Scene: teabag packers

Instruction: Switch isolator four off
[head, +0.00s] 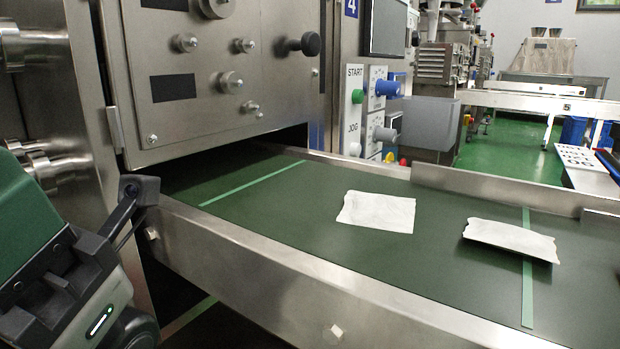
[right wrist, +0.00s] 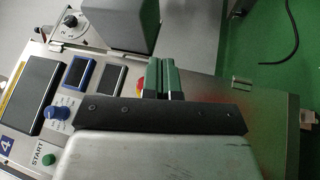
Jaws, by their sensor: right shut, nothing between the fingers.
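The machine panel marked 4 (right wrist: 6,143) lies sideways in the right wrist view. It has a blue knob (right wrist: 58,112), a green START button (right wrist: 48,160) and dark screens. A red and yellow part (right wrist: 141,85) shows just left of my right gripper (right wrist: 161,75), mostly hidden behind it. I cannot tell whether it is the isolator or whether the fingers touch it. The right gripper's green fingers are together and empty. In the head view the panel's number plate (head: 351,8), blue knob (head: 388,88) and lower grey knob (head: 385,133) show.
A green conveyor belt (head: 270,218) with metal side rails crosses the head view, carrying two white sachets (head: 377,212) (head: 510,239). A steel machine housing (head: 215,65) stands behind it. Green floor (head: 515,155) is open at the back right.

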